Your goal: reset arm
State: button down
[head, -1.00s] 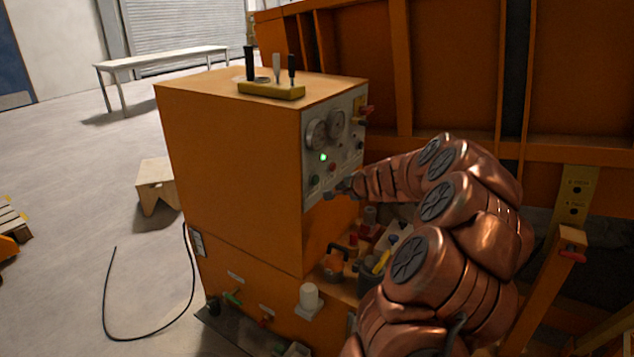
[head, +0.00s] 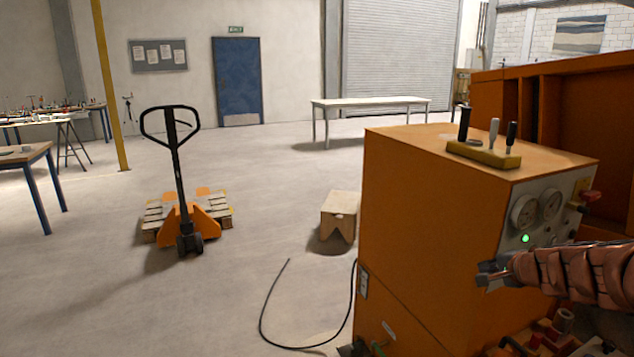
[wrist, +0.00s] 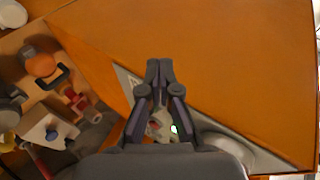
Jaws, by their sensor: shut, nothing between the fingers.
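My gripper (head: 484,274) is shut and empty at the right of the head view, at the end of my copper-coloured arm. It is in front of the lower part of the gauge panel (head: 548,208) on the orange cabinet (head: 430,215); whether it touches cannot be told. In the wrist view my gripper (wrist: 160,66) has its fingertips together, with the orange cabinet face (wrist: 205,60) behind them. A green lamp (head: 525,239) is lit on the panel.
A yellow lever block (head: 484,153) sits on the cabinet top. Small parts (wrist: 60,95) lie on a shelf at left in the wrist view.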

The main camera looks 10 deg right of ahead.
jog(key=s+a+r+n+g+y, duration=0.2)
jog(key=a+n+y, duration=0.25)
jog(key=a, duration=1.25)
jog(key=s+a+f+n+g, duration=0.25)
jog(key=s+a+n, duration=0.25)
jog(key=s+a, duration=0.55)
jog(key=s+a+f+n+g, duration=0.2)
jog(key=s+a+n+g, duration=0.4)
jog(key=s, duration=0.5)
jog(key=s+d+f+g+h, duration=0.1)
jog(key=s+d+g+h, duration=0.1)
jog(key=s, duration=1.4)
jog(key=shift+s+d+f+h+p, duration=0.35)
jog(key=shift+d+h, duration=0.3)
jog(key=shift+h, duration=0.6)
